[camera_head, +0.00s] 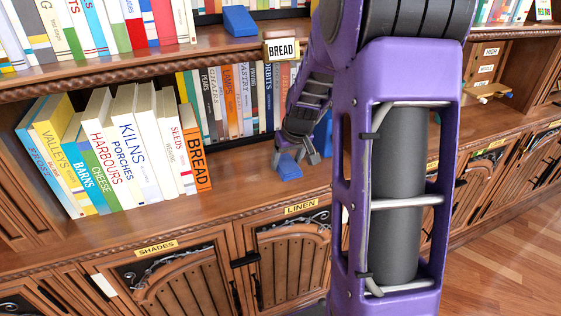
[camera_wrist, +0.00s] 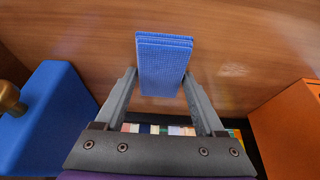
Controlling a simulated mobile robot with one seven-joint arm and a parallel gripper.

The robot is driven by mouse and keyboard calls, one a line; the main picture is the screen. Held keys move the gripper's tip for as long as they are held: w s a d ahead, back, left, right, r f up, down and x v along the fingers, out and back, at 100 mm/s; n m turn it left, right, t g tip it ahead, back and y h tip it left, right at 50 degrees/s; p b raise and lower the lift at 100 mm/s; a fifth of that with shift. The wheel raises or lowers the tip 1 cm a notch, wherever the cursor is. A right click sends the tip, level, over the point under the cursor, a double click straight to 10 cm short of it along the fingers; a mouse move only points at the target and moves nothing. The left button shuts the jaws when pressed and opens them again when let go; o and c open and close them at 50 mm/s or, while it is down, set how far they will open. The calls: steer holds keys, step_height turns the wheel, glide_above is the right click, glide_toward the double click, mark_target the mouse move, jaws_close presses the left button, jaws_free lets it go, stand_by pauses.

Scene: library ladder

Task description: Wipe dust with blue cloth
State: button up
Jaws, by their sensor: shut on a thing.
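The folded blue cloth (camera_head: 288,168) is at the wooden shelf surface (camera_head: 240,185), to the right of the orange BREAD book. My gripper (camera_head: 297,156) is shut on it from above. In the wrist view the cloth (camera_wrist: 163,62) sits between the two fingertips of my gripper (camera_wrist: 160,78) and sticks out past them. I cannot tell whether the cloth touches the wood. A faint pale patch (camera_wrist: 232,70), which may be dust or glare, lies beside the cloth in the wrist view.
The orange BREAD book (camera_head: 196,150) ends a leaning row of books. A blue block (camera_wrist: 45,115) with a brass knob (camera_wrist: 10,98) stands on the other side of my gripper. More books (camera_head: 230,100) stand behind. The shelf front is clear. Another shelf with a BREAD label (camera_head: 283,49) runs above.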

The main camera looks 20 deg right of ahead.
mark_target(243, 177)
steer(key=shift+d+f, duration=0.1)
steer(key=shift+d, duration=0.85)
steer(key=shift+a+r, duration=0.2)
steer(key=shift+a, duration=1.5)
steer(key=shift+s+a+f+p, duration=0.1)
steer(key=shift+a+p, duration=0.25)
steer(key=shift+a, duration=2.3)
steer(key=shift+a+f+p, duration=0.1)
steer(key=shift+a+p, duration=0.25)
steer(key=shift+a, duration=2.25)
steer(key=shift+r+p, duration=2.05)
steer(key=shift+r, duration=1)
steer(key=shift+r+p, duration=1)
steer(key=shift+r, duration=0.6)
steer(key=shift+r, duration=0.1)
